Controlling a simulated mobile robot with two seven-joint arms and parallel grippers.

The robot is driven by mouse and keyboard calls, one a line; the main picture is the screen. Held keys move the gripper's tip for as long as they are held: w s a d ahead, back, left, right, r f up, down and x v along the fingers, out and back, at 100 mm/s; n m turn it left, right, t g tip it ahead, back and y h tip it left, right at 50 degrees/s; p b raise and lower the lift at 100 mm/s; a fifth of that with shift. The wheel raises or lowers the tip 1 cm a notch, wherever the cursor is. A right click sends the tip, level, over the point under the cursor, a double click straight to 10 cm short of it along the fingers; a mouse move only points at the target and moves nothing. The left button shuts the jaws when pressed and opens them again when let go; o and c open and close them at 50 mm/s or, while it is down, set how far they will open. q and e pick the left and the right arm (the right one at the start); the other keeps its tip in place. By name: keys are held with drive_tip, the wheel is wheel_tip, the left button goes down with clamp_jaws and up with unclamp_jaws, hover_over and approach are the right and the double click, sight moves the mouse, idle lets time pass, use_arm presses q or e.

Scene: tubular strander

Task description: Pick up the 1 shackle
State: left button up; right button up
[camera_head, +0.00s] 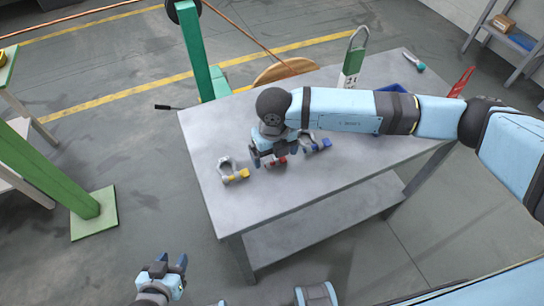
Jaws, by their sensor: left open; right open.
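Three shackles lie on the grey table (330,185). The shackle with the yellow pin (232,170) lies in the open at the left. The shackle with the red pin (277,161) is mostly hidden under my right gripper. The shackle with the blue pin (318,145) lies just right of that gripper. My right gripper (275,158) is open and points down over the red-pin shackle; I cannot tell whether it touches it. My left gripper (178,264) is open and empty, low in front of the table's left end.
A green and white padlock-shaped object (353,66) stands at the table's back edge. A blue bin (391,89) is partly hidden behind my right arm. A teal-handled tool (413,61) lies at the back right corner. A green post (195,60) stands behind the table.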

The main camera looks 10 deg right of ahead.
drive_tip(key=shift+d+f, duration=0.1)
drive_tip(key=shift+f, duration=0.75)
drive_tip(key=c, duration=1.1)
drive_tip(key=shift+r, duration=0.15)
